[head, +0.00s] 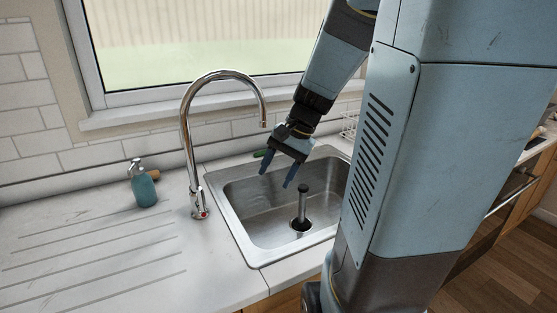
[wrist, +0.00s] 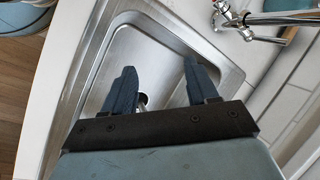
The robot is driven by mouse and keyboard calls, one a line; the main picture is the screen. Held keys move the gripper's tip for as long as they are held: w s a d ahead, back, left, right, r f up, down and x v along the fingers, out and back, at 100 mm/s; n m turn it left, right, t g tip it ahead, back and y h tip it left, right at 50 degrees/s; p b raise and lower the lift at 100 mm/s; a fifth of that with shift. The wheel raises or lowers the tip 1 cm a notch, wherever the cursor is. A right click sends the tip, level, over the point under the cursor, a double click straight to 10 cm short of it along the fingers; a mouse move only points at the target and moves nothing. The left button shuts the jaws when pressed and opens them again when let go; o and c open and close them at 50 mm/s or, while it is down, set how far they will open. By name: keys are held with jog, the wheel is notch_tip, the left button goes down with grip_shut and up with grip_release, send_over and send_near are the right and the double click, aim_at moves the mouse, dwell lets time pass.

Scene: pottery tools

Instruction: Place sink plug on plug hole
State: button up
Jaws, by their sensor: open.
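A tall chrome tap (head: 190,140) arches at the sink's left. A teal soap bottle (head: 143,186) stands on the counter farther left. A green item (head: 262,153) lies behind the sink, and a wire rack (head: 349,125) is beyond. The grooved drainer (head: 95,245) is clear.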

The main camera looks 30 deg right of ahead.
jog(key=s+a+r+n+t+h, duration=0.4)
jog(key=s+r+n, duration=0.4)
jog(key=s+n, duration=0.1)
jog(key=shift+s+a+r+h, duration=0.3)
jog(key=shift+s+a, duration=0.05)
jog(key=shift+a, duration=0.05)
